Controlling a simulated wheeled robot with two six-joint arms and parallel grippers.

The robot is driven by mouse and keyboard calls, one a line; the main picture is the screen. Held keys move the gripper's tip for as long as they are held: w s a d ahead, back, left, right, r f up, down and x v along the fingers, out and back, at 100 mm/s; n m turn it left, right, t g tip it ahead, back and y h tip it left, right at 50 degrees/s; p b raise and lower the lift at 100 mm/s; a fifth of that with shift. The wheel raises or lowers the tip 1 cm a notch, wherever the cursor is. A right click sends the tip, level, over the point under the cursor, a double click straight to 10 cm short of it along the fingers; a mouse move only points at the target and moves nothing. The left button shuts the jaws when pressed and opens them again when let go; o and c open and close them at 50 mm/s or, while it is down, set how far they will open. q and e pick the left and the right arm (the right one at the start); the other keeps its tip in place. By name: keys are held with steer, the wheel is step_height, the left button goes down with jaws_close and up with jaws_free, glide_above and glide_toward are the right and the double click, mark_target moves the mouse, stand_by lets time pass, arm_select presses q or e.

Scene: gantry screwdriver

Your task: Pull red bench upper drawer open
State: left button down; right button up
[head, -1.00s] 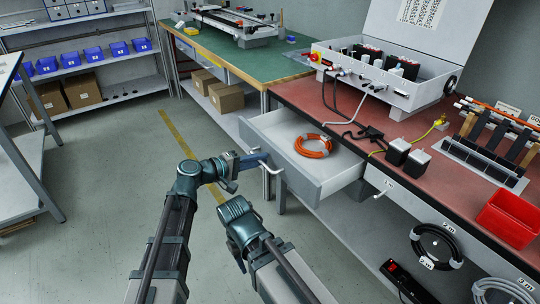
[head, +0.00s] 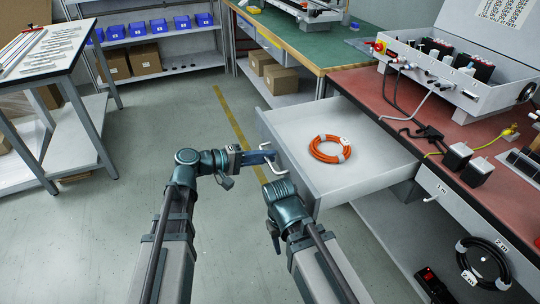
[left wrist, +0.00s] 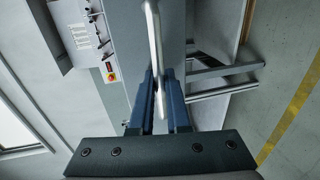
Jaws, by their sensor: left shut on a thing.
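The upper drawer (head: 350,178) of the red bench (head: 440,95) is pulled well out. A coiled orange cable (head: 330,149) lies inside it. My left gripper (head: 268,156) is at the drawer's front, shut on its white bar handle (head: 281,168). In the left wrist view the blue fingers (left wrist: 159,105) sit on both sides of the handle bar (left wrist: 153,45). My right gripper (head: 280,192) is close to the drawer front's lower part and empty as far as I can see; its fingers are hidden.
A second drawer with a white handle (head: 431,198) is shut at the right. A green-topped bench (head: 300,43) stands behind, shelves with blue bins (head: 160,26) at the back. Floor to the left is clear.

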arm_select(q)
steer(key=c, duration=1.2)
jaws_free()
steer(key=shift+o, duration=0.2)
steer(key=shift+a, duration=0.1)
steer(key=p+v, duration=0.2)
steer(key=v, duration=1.1)
steer(key=shift+a+p, duration=0.3)
steer(key=shift+p, duration=0.1)
steer(key=shift+s, duration=0.1)
